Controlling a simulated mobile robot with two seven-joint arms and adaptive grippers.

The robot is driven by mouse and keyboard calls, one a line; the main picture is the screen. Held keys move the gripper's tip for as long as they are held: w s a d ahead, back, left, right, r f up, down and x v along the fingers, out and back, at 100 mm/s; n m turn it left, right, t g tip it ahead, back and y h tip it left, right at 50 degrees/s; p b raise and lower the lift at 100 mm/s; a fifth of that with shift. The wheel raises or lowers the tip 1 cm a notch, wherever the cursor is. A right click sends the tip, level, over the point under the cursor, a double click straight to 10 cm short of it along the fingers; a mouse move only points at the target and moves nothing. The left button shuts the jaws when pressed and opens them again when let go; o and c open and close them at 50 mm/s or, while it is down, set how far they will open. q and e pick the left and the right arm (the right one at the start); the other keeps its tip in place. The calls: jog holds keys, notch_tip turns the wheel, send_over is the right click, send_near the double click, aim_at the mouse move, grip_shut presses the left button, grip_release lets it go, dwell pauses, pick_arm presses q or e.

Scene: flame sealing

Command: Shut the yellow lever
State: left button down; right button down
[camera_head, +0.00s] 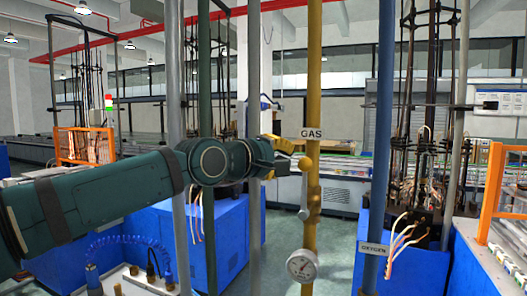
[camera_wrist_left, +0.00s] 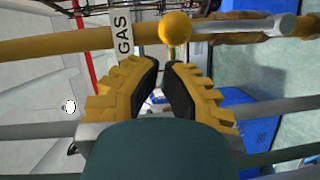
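The yellow GAS pipe (camera_head: 314,100) stands upright near the middle of the head view. Its lever has a round yellow knob (camera_head: 305,162) on top of a silver arm (camera_head: 304,190) that runs down alongside the pipe to a valve body (camera_head: 314,200). In the left wrist view the yellow knob (camera_wrist_left: 175,27) lies just beyond the fingertips, with the silver arm (camera_wrist_left: 235,28) extending right along the pipe. My left gripper (camera_head: 291,157) is just left of the knob. In the left wrist view its fingers (camera_wrist_left: 164,63) are apart, with nothing between them. My right gripper is out of view.
A GAS label (camera_head: 311,133) sits above the knob, and a pressure gauge (camera_head: 301,266) is lower on the pipe. A blue OXYGEN pipe (camera_head: 381,150) stands to the right. Grey vertical pipes (camera_head: 253,90) stand close around my left arm. Blue machine cabinets (camera_head: 222,235) are behind.

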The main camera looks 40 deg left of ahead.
pick_arm(q)
jog(key=shift+w+d+f, duration=0.15)
jog(key=shift+w+d, duration=0.2)
jog(key=shift+d, duration=0.1)
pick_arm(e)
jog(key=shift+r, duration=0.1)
pick_arm(q)
jog(key=shift+d, duration=0.1)
jog(key=shift+w+d+m, duration=0.1)
jog(key=shift+d+m, duration=0.3)
jog(key=shift+m, duration=0.1)
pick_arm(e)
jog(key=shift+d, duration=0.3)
